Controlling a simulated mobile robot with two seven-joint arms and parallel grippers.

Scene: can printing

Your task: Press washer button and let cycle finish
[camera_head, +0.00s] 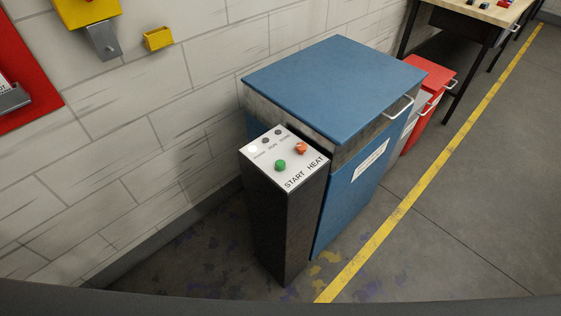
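A blue machine (335,80) with a flat blue lid stands against the wall in the middle of the head view. A silver handle (399,107) sits at the lid's front edge, and the lid looks shut. In front of it stands a dark control pedestal (284,220) with a white sloped panel. The panel has a green button (280,165) near the word START and an orange-red button (301,148) near the word HEAT. A row of small round lamps lines its back edge; the leftmost lamp (253,149) looks white, the others dark. Neither gripper is in view.
A red cabinet (430,71) and a wooden-topped table (485,8) stand behind the machine at the right. A yellow floor line (400,212) runs along the machine's front. Open grey floor (480,210) lies to its right. Yellow and red fixtures hang on the block wall at the left.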

